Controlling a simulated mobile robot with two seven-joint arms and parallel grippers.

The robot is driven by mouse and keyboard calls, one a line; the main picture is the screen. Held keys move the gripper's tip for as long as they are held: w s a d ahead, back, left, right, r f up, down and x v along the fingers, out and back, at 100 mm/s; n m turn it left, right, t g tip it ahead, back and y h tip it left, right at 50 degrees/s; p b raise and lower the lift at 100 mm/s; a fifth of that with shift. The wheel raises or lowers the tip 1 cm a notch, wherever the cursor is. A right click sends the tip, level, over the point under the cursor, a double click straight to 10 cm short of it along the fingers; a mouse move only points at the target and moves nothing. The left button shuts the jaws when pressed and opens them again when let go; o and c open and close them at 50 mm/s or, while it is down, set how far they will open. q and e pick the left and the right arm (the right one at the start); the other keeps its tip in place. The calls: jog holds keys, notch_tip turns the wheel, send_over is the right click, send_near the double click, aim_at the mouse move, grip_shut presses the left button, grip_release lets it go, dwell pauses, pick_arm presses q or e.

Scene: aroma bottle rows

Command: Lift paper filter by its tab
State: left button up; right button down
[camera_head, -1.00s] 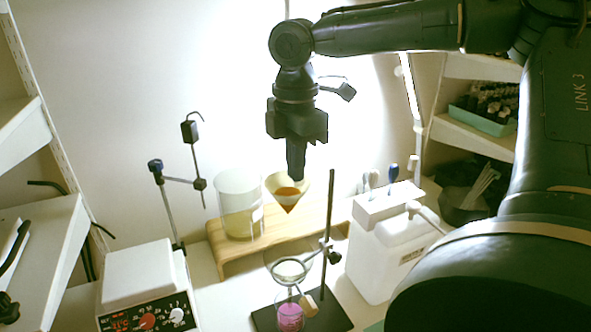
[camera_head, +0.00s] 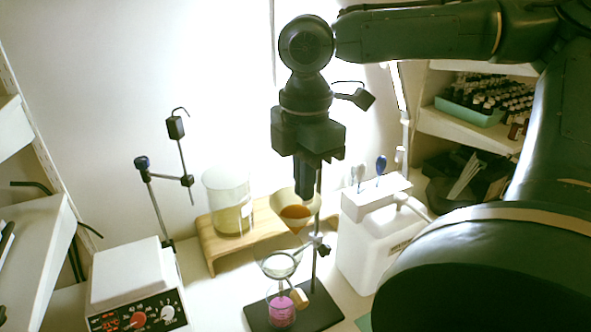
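The paper filter (camera_head: 284,203) is a cream cone with orange-brown contents. It hangs tilted below my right gripper (camera_head: 304,194), whose dark fingers look shut at its upper edge; the tab itself is hidden behind the fingers. The filter is in the air, above and a little right of the glass funnel (camera_head: 280,265). The funnel sits in a ring on a stand (camera_head: 318,225), over a flask with pink liquid (camera_head: 281,310). My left gripper is not in view.
A hotplate stirrer (camera_head: 128,275) is at left. A white container (camera_head: 372,245) stands close on the right. Shelves flank both sides.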

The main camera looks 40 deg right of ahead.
jog(key=s+a, duration=0.2)
jog(key=s, duration=0.5)
jog(key=shift+a, duration=0.15)
dwell(0.3)
